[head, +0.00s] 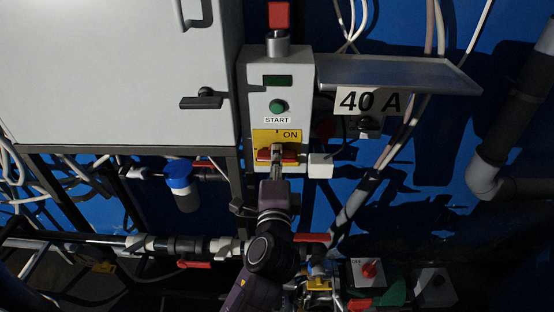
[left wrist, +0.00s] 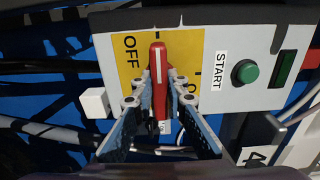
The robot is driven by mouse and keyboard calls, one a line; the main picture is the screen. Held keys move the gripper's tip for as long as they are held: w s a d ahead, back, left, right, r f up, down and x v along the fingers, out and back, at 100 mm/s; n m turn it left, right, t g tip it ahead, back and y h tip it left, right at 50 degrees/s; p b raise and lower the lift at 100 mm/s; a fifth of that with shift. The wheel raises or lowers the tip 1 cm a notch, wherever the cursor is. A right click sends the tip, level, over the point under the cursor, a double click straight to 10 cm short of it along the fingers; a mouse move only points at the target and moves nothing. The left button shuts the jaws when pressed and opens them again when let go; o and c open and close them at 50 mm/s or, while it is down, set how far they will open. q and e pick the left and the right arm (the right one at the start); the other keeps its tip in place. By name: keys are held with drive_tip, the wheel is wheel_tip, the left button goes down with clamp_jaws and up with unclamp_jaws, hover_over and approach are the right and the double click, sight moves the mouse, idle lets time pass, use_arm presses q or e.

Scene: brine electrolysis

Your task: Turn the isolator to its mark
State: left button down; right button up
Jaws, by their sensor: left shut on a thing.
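The isolator's red handle (head: 264,155) sits on a yellow plate (head: 261,136) low on the grey control box. In the head view the handle lies about level, with "ON" above it to the right. In the left wrist view the handle (left wrist: 158,55) has a white line along it, and the plate (left wrist: 135,68) shows "OFF" to its left; the label to its right is mostly hidden. My left gripper (head: 276,155) is shut on the handle, one finger on each side, as the left wrist view shows (left wrist: 160,84). My right gripper is out of view.
The green START button (head: 277,106) and a dark display (head: 277,80) sit above the isolator. A metal shelf (head: 395,72) with a "40 A" label (head: 369,101) juts out at right. A white block (head: 320,166) is beside the box. Pipes and valves run below.

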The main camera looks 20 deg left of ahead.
use_arm(q)
drive_tip(key=shift+f, duration=0.15)
idle(0.3)
drive_tip(key=c, duration=1.9)
unclamp_jaws()
drive_tip(key=shift+s, duration=0.1)
drive_tip(key=shift+c, duration=0.2)
drive_tip(key=v, duration=0.7)
drive_tip(key=shift+s, duration=0.25)
drive_tip(key=shift+d, duration=0.1)
